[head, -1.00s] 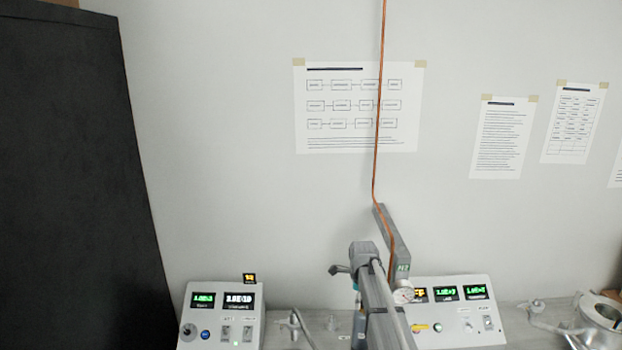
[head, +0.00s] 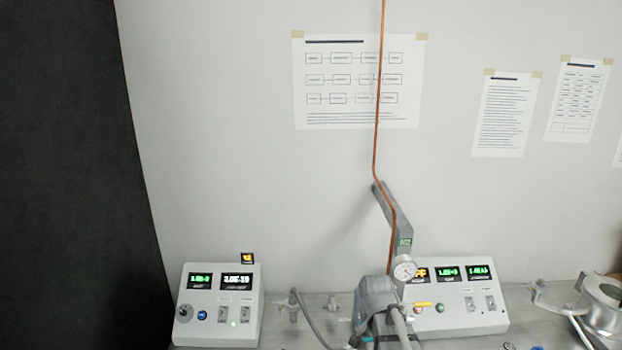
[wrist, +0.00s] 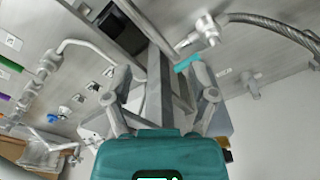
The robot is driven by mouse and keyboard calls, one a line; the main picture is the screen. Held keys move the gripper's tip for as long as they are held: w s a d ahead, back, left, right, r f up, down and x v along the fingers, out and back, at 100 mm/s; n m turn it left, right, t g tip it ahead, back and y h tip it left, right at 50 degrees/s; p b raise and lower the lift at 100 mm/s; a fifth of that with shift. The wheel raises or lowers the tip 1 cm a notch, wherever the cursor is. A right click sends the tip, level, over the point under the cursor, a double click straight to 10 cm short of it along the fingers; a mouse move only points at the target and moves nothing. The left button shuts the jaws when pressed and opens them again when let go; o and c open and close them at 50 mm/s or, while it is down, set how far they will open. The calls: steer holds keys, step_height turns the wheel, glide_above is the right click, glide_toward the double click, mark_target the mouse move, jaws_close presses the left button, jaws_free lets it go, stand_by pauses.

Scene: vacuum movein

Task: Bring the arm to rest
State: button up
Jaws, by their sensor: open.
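My arm (head: 376,300) shows at the bottom centre of the head view, in front of the bench and the right-hand control box. Its grey upper part stands just left of the round gauge in the picture, and its lower part runs out of frame. My gripper (wrist: 160,82) shows in the wrist view with its two grey fingers spread apart. I see nothing held between them. Grey bars of the bench equipment show behind the fingers, and I cannot tell how far off they are.
A control box (head: 219,305) stands at left and another (head: 462,300) at right. A round gauge (head: 404,268) and a copper line (head: 377,130) are close to my arm. A metal vessel (head: 602,305) sits at far right.

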steer(key=s+f+n+b, duration=0.3)
steer(key=s+f+n, duration=0.1)
steer(key=s+n, duration=0.3)
steer(key=shift+s+d+g, duration=0.25)
steer(key=shift+s+g, duration=0.05)
steer(key=shift+s, duration=0.75)
steer(key=shift+f, duration=0.1)
step_height(320, 180, up, 5)
steer(key=p, duration=0.4)
steer(key=shift+p, duration=0.3)
